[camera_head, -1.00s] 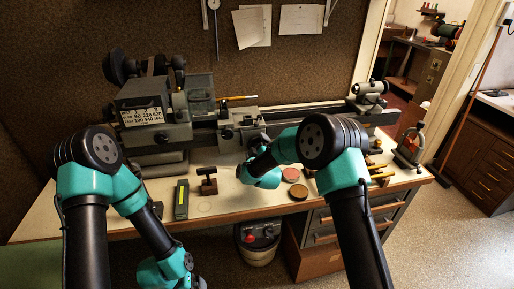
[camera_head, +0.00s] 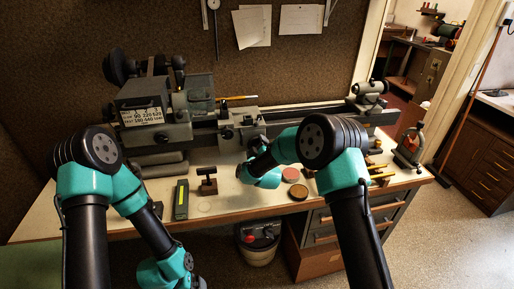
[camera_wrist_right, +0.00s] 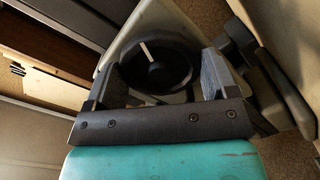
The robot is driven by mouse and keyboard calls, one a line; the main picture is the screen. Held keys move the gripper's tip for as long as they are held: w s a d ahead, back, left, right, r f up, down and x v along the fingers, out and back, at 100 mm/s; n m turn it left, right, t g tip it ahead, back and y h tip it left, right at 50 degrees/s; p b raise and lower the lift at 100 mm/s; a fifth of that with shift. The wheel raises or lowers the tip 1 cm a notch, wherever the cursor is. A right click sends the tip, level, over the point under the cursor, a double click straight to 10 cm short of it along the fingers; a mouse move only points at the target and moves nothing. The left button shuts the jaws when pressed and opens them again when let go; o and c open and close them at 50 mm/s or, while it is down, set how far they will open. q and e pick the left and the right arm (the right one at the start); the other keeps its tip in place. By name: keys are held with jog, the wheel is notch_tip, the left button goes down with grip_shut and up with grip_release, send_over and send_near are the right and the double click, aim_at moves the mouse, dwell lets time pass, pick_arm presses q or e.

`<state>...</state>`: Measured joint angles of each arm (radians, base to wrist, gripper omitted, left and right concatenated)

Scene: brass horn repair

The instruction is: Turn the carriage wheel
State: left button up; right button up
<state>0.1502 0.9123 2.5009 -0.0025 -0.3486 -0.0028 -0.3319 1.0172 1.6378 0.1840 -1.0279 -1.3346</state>
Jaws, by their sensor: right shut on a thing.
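The carriage wheel (camera_wrist_right: 153,50) is a dark round handwheel with a pale line on its face, in the right wrist view. My right gripper (camera_wrist_right: 162,72) has a finger on each side of it and is shut on it. In the head view the lathe carriage (camera_head: 239,128) sits on the grey lathe bed at mid-bench. My right forearm and wrist (camera_head: 264,176) come in at its front and hide the wheel and the fingers there. My left arm hangs low in front of the bench, and its gripper is out of view.
The lathe headstock (camera_head: 163,112) stands at the left, the tailstock (camera_head: 369,94) at the right. A green box (camera_head: 181,200), a dark T-shaped tool (camera_head: 207,181) and round tins (camera_head: 298,192) lie along the bench front. A clamp-like stand (camera_head: 409,148) is at the right end.

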jog(key=shift+m, duration=0.3)
jog(key=o, duration=0.8)
jog(key=s+d, duration=0.1)
jog(key=s, duration=0.4)
jog(key=s+d, duration=0.1)
jog(key=s, duration=0.5)
jog(key=s+d, duration=0.1)
jog(key=s, duration=0.5)
jog(key=shift+s, duration=0.1)
jog(key=shift+d, duration=0.1)
